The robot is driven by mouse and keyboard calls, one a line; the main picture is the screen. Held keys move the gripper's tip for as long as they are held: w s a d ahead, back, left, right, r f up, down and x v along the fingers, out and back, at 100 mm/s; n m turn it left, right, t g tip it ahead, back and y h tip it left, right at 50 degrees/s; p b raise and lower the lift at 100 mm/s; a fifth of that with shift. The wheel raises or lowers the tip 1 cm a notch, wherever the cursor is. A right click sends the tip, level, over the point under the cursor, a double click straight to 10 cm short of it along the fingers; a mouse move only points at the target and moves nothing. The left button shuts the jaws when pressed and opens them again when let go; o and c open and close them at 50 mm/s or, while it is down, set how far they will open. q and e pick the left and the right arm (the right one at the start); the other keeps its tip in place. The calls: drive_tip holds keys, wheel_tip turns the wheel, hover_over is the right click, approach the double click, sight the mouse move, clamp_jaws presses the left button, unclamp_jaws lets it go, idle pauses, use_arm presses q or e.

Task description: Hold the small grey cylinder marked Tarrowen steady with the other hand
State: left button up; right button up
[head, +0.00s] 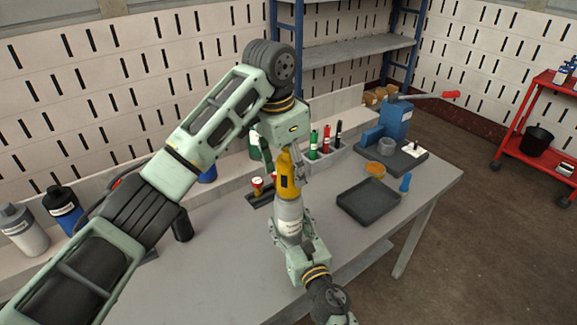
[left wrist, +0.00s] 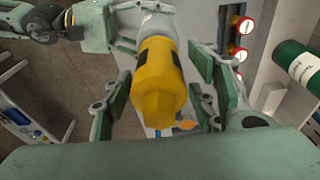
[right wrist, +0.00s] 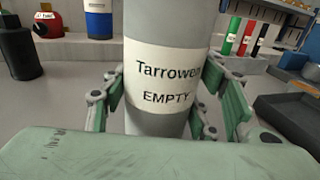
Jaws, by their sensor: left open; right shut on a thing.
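The small grey cylinder marked Tarrowen (head: 289,214) stands upright above the bench, with a yellow cap (head: 288,175) on top. Its white label (right wrist: 165,82) reads "Tarrowen EMPTY" in the right wrist view. My right gripper (right wrist: 172,112) is shut on the cylinder's grey body, low down, with green-padded fingers on both sides. My left gripper (left wrist: 160,100) is open at the yellow cap, which also shows in the left wrist view (left wrist: 160,75). Its fingers are on either side of the cap, with gaps visible. In the head view my left wrist hides part of the cap's top.
The grey bench (head: 215,262) holds a black tray (head: 368,203), an orange dish (head: 375,169) and a blue press (head: 394,120) to the right. A rack holds green, red and black cylinders (head: 327,139) behind. Grey and blue bottles (head: 65,208) stand at left. The front-left bench is clear.

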use_arm(q)
drive_tip(key=m, duration=0.5)
drive_tip(key=shift+g, duration=0.4)
drive_tip(key=shift+m, duration=0.4)
drive_tip(key=m, duration=0.5)
drive_tip(key=shift+g, duration=0.4)
drive_tip(key=shift+f, duration=1.3)
drive_tip(key=shift+c, duration=0.4)
